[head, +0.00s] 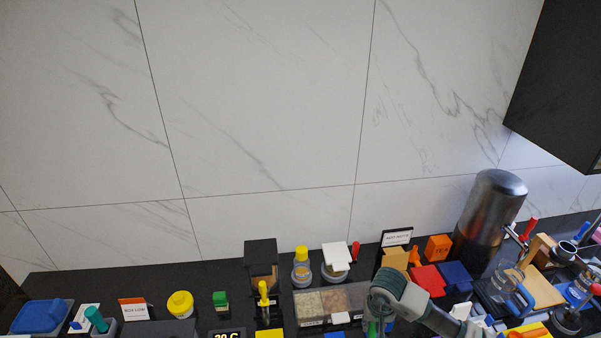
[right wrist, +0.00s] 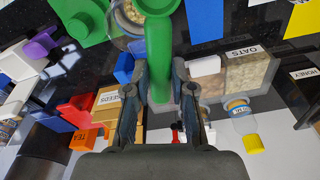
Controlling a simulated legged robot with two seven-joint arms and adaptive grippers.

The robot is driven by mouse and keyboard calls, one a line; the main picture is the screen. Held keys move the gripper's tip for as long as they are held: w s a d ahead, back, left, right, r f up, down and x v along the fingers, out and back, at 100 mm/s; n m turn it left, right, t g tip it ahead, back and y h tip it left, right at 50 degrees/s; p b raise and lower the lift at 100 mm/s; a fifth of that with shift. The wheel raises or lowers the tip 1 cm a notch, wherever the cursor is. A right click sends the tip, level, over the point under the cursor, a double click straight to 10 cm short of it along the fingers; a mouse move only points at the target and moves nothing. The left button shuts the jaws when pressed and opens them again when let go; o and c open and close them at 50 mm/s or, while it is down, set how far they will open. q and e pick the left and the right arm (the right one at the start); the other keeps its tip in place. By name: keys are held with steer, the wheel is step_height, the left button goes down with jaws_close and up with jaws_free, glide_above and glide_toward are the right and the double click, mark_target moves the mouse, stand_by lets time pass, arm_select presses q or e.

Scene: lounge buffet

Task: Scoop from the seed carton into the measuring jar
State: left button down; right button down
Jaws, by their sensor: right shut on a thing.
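My right gripper (right wrist: 160,85) is shut on the green scoop (right wrist: 160,50), its handle between the fingers. The scoop's far end runs off the top of the right wrist view. In the head view the right gripper (head: 377,318) is low, partly behind my arm and cut by the bottom edge. The tan seed carton (right wrist: 128,113) is left of the gripper in the wrist view, label partly readable. A tan box in the head view (head: 393,258) looks like it. A clear round vessel with pale grains (right wrist: 128,18) lies beside the scoop; I cannot tell if it is the measuring jar.
A clear bin labelled oats (right wrist: 248,72) and a yellow-capped jar (right wrist: 243,118) are right of the gripper. Red (head: 427,279) and blue (head: 455,277) blocks and a steel urn (head: 490,215) crowd the right. A tiled wall (head: 270,110) stands behind the counter.

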steer(key=shift+s+d+f+n, duration=0.1)
steer(key=shift+n, duration=0.6)
